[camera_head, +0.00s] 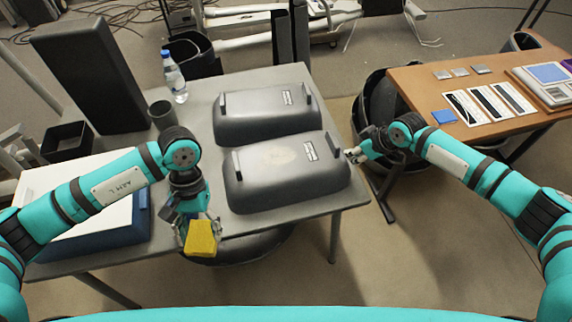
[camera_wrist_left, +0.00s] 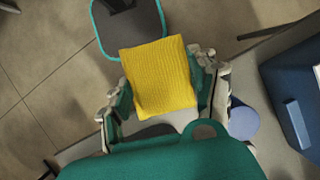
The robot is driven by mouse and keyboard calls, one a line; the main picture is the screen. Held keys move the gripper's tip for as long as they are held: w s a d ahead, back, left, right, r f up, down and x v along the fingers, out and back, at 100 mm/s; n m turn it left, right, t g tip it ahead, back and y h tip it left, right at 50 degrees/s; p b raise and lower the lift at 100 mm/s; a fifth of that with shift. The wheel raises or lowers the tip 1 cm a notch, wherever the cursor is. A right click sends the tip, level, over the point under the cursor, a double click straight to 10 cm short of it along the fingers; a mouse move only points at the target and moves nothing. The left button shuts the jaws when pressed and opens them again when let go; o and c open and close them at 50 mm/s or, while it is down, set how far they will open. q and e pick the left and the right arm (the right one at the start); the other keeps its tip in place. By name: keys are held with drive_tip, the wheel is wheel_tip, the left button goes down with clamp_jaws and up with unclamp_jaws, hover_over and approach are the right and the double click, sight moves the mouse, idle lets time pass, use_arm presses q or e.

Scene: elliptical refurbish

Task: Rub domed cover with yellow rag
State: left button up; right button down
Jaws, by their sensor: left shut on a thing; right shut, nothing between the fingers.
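Two dark grey domed covers lie on the grey table. The nearer domed cover (camera_head: 290,180) has a pale smudged patch on top and a white label. The farther domed cover (camera_head: 265,108) sits just behind it. My left gripper (camera_head: 200,228) is shut on the yellow rag (camera_head: 201,239), held at the table's front edge, left of the nearer cover and apart from it. The rag also shows in the left wrist view (camera_wrist_left: 158,78) between the fingers. My right gripper (camera_head: 354,156) is shut and empty, close to the right end of the nearer cover; whether it touches is unclear.
On the grey table (camera_head: 225,85) stand a water bottle (camera_head: 174,77), a dark cup (camera_head: 162,114) and a blue box with a white top (camera_head: 85,218). A brown table (camera_head: 420,85) at the right holds a blue pad, cards and a scale. A dark bin (camera_head: 385,98) stands between the tables.

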use_arm(q)
drive_tip(key=shift+f, duration=0.1)
idle(0.6)
drive_tip(key=w+d+n+t+h, duration=0.2)
drive_tip(key=w+d+n+h, duration=0.2)
drive_tip(key=w+d+n, duration=0.6)
drive_tip(key=w+n, duration=0.2)
drive_tip(key=w, duration=0.1)
drive_tip(key=shift+w+f+n+t, duration=0.2)
drive_tip(key=shift+f+n+t, duration=0.05)
drive_tip(key=shift+n+t, duration=0.05)
drive_tip(key=w+d+r+n+t, duration=0.1)
drive_tip(key=w+d+n, duration=0.3)
drive_tip(key=w+d+r+n+t, duration=0.2)
drive_tip(key=w+d+n, duration=0.2)
drive_tip(key=n, duration=0.1)
drive_tip(key=w+d+r+n+t, duration=0.1)
drive_tip(key=w+d+n+t, duration=0.1)
drive_tip(key=w+d+n, duration=0.2)
drive_tip(key=shift+w+r+n+y, duration=0.25)
drive_tip(key=shift+w+n+y, duration=0.15)
drive_tip(key=shift+w+n, duration=0.15)
hover_over(287, 154)
drive_tip(key=d, duration=0.3)
drive_tip(key=shift+s+a+f, duration=0.1)
drive_tip(key=shift+f, duration=1.4)
drive_tip(key=shift+a+f, duration=0.1)
drive_tip(key=shift+f, duration=1.35)
drive_tip(key=shift+f, duration=1)
